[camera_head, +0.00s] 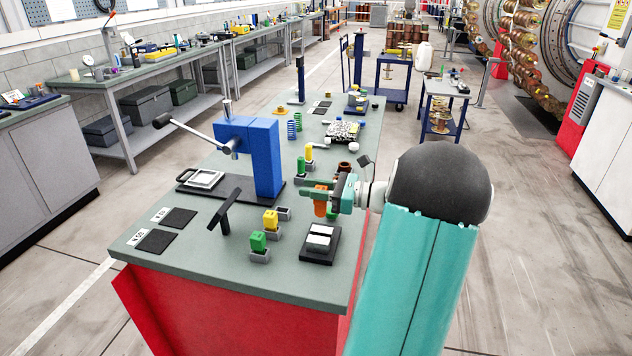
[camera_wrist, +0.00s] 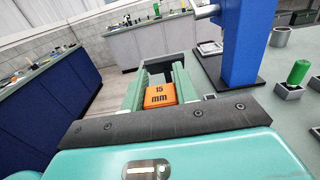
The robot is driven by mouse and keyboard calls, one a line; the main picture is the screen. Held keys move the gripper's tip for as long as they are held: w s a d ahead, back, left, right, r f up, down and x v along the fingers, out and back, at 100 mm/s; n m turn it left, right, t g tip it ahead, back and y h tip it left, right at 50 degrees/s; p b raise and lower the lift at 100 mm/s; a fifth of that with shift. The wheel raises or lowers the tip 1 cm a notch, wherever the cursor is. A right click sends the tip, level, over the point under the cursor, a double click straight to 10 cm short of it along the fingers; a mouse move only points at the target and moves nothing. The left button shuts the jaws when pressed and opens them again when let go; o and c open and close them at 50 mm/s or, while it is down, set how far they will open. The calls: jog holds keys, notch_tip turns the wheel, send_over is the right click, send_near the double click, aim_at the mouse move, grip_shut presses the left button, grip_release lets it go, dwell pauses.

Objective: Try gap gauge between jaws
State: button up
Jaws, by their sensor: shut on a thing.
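My gripper (camera_head: 317,189) is shut on an orange gap gauge (camera_head: 320,208) and holds it above the right side of the bench. In the wrist view the gauge (camera_wrist: 160,96) sits between the fingers of my gripper (camera_wrist: 160,78), with "15 mm" readable on its face. A black fixture with two pale blocks (camera_head: 319,240), possibly the jaws, stands on the bench below and in front of the gripper.
A blue press (camera_head: 262,160) with a long lever stands left of my gripper. A black T-shaped stand (camera_head: 226,210) is nearer the front. An empty grey holder (camera_head: 283,213) and green and yellow cylinders (camera_head: 309,152) stand close by. Black pads (camera_head: 155,241) lie front left.

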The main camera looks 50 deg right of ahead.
jog(key=shift+s, duration=0.15)
jog(key=shift+f, duration=0.1)
jog(key=shift+f, duration=2.7)
jog(key=shift+f, duration=0.25)
notch_tip(320, 180, up, 8)
jog(key=shift+f, duration=0.2)
dwell(1.1)
